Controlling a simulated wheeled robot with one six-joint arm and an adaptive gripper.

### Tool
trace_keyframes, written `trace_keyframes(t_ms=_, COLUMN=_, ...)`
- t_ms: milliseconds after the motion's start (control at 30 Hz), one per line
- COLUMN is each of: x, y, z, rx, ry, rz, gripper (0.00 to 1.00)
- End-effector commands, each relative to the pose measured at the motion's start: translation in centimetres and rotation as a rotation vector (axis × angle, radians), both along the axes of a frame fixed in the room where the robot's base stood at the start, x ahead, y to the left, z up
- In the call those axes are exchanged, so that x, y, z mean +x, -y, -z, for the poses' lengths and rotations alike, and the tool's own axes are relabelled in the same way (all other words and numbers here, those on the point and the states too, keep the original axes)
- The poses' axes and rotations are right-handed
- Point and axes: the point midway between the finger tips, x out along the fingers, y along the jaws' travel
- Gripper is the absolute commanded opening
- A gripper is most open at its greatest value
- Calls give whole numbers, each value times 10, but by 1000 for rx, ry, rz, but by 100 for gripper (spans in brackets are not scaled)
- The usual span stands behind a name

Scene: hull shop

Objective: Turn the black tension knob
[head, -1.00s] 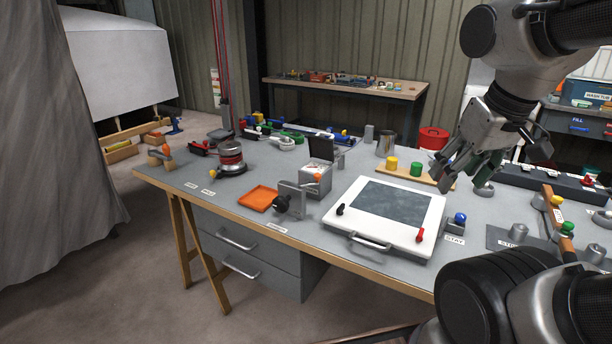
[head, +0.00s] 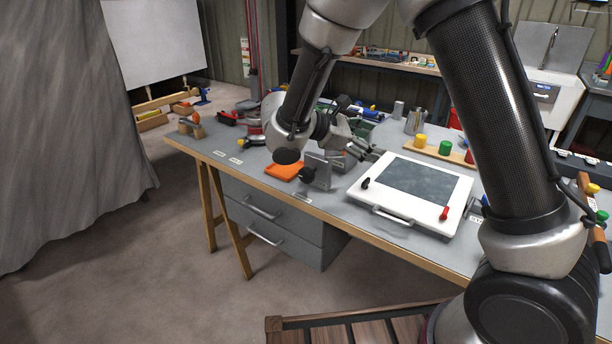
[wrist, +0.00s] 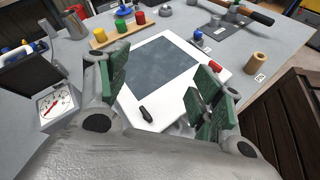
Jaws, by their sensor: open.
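A black round knob (head: 306,175) sits on an upright grey bracket (head: 322,170) near the bench's front edge in the head view. I do not make it out in the wrist view. A smaller black knob (head: 366,183) is on the left of a white framed board (head: 408,222), and it also shows in the wrist view (wrist: 148,113). My gripper (head: 372,150) is behind and right of the bracket, above the bench, partly hidden by my wrist. In the wrist view its green-padded fingers (wrist: 165,88) are spread apart with nothing between them.
A dial gauge (wrist: 57,103) stands close to my gripper's left side. Coloured pegs on a wooden strip (head: 430,153) and a metal cup (head: 415,122) stand behind the board. The floor before the bench's left part is clear.

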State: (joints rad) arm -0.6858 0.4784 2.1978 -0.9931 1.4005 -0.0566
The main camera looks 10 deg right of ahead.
Motion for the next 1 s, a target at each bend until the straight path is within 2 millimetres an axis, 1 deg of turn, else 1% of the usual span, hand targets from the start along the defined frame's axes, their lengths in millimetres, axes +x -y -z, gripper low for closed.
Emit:
trace_keyframes(t_ms=33, x=10, y=-28, z=20, rx=-81, ry=-33, rz=-91, gripper=66)
trace_keyframes(t_ms=67, x=16, y=-45, z=31, rx=-130, ry=-47, rz=-147, gripper=66)
trace_keyframes(t_ms=100, x=22, y=-67, z=46, rx=-195, ry=-64, rz=-221, gripper=66)
trace_keyframes(t_ms=167, x=28, y=-100, z=69, rx=-285, ry=-83, rz=-330, gripper=66)
trace_keyframes(t_ms=200, x=29, y=-121, z=84, rx=-338, ry=-92, rz=-396, gripper=66)
trace_keyframes(t_ms=300, x=29, y=-160, z=114, rx=-439, ry=-104, rz=-526, gripper=66)
trace_keyframes(t_ms=400, x=25, y=-184, z=135, rx=-499, ry=-109, rz=-608, gripper=66)
trace_keyframes(t_ms=500, x=23, y=-196, z=145, rx=-530, ry=-109, rz=-649, gripper=66)
trace_keyframes(t_ms=600, x=26, y=-196, z=148, rx=-539, ry=-110, rz=-659, gripper=66)
trace_keyframes(t_ms=667, x=32, y=-191, z=148, rx=-539, ry=-110, rz=-659, gripper=66)
trace_keyframes(t_ms=900, x=62, y=-162, z=148, rx=-537, ry=-112, rz=-656, gripper=66)
trace_keyframes(t_ms=1000, x=71, y=-153, z=148, rx=-536, ry=-112, rz=-657, gripper=66)
